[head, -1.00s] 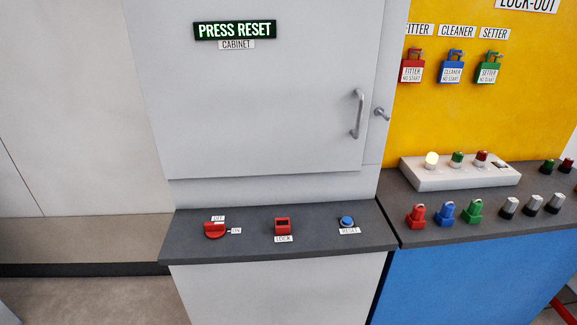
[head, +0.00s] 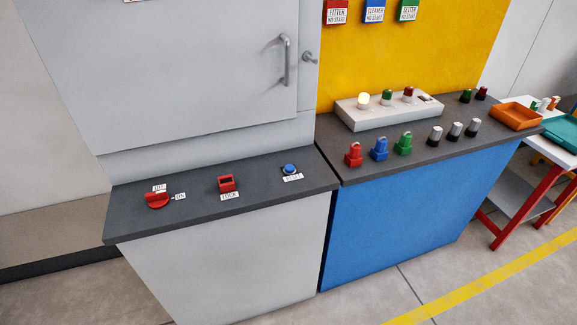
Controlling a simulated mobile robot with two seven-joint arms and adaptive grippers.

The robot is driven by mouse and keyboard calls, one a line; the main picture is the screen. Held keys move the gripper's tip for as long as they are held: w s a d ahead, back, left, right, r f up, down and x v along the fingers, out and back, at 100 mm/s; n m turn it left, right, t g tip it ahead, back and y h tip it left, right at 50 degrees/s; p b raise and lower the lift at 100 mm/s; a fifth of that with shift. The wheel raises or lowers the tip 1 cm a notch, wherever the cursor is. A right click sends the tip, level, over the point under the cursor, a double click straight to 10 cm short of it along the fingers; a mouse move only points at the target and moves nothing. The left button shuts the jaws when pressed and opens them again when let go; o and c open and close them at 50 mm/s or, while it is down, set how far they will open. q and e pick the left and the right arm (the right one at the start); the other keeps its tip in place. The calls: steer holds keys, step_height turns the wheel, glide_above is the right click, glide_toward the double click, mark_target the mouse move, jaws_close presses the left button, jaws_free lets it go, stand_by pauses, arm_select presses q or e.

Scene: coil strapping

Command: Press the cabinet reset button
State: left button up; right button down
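The blue reset button (head: 290,169) sits at the right end of the dark grey ledge (head: 250,207) on the front of the grey cabinet (head: 200,75). A small white RESET label (head: 293,177) lies in front of it. To its left on the same ledge are a red LOCK piece (head: 227,183) and a red rotary switch (head: 158,200) with OFF and ON labels. Neither of my grippers shows in the head view.
A blue bench (head: 400,220) adjoins on the right, holding a light box (head: 390,112) with coloured lamps, red, blue and green padlocks, several knobs and an orange tray (head: 515,116). A red-legged table (head: 510,195) stands further right. The floor in front is clear.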

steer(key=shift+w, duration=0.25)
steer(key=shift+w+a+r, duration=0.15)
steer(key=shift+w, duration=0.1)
